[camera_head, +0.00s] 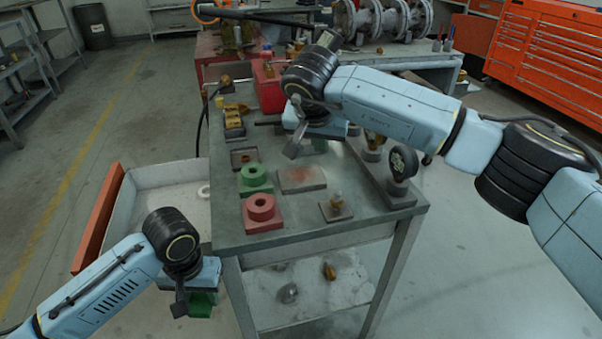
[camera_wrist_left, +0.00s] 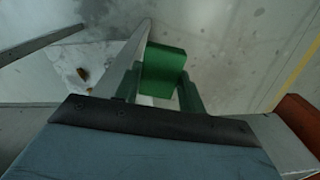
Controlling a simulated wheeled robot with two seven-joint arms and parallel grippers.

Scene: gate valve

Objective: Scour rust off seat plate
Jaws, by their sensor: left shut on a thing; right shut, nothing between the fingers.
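The seat plate, a flat grey plate (camera_head: 302,179) with a reddish-brown rust patch, lies on the workbench (camera_head: 330,232). My left gripper (camera_head: 190,299) is low beside the bench's front left corner, away from the plate. It is shut on a green block (camera_head: 204,304), perhaps a scouring pad. The wrist view also shows the green block (camera_wrist_left: 164,66) between the fingers. My right gripper (camera_head: 312,141) is shut and empty above the bench, just behind the plate; its fingertips are partly hidden by its own wrist.
A green ring block (camera_head: 255,179) and a red ring block (camera_head: 262,213) stand left of the plate. A pale tray (camera_head: 165,180) is left of the bench.

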